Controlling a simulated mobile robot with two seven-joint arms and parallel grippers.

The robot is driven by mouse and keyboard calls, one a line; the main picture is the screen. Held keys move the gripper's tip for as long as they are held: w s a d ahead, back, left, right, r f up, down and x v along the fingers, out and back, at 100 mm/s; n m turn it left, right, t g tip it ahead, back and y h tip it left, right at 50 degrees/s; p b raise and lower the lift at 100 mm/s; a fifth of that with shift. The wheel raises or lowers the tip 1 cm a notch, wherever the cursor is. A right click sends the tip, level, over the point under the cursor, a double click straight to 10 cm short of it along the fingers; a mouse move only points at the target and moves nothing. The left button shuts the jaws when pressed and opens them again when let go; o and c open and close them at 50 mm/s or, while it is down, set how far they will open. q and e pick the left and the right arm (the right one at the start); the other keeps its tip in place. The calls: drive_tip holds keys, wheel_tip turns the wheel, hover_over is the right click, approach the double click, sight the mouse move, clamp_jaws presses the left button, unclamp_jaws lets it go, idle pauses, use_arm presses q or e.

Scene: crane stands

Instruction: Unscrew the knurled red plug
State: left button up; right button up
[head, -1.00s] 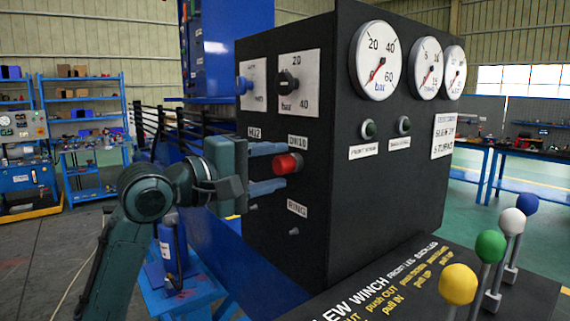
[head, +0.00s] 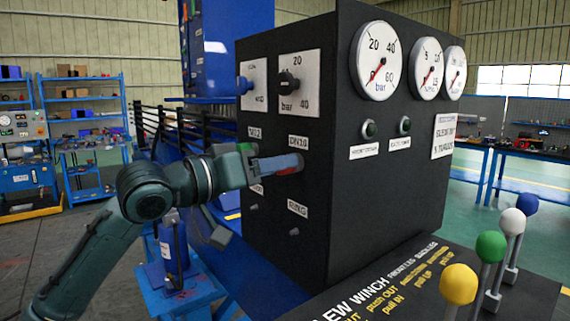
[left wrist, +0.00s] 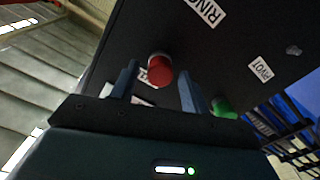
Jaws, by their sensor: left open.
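The knurled red plug (head: 287,171) sticks out of the side face of the black control box, below the DN10 label. Much of it is hidden by a finger in the head view. In the left wrist view the red plug (left wrist: 159,71) shows between the fingertips. My left gripper (head: 284,164) is open, with its fingers on either side of the plug. In the left wrist view the left gripper (left wrist: 158,82) shows gaps between the fingers and the plug. My right gripper is in neither view.
A green plug (left wrist: 223,107) sits on the same face beside the right finger in the left wrist view. The black control box (head: 390,190) carries gauges and knobs. Ball-topped levers, including a yellow one (head: 458,284), stand at the lower right. Blue shelves (head: 85,130) stand far left.

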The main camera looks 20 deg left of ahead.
use_arm(q)
drive_tip(key=m, duration=1)
drive_tip(key=shift+m, duration=0.3)
drive_tip(key=shift+c, duration=0.4)
clamp_jaws()
idle(0.3)
drive_tip(key=n, duration=0.5)
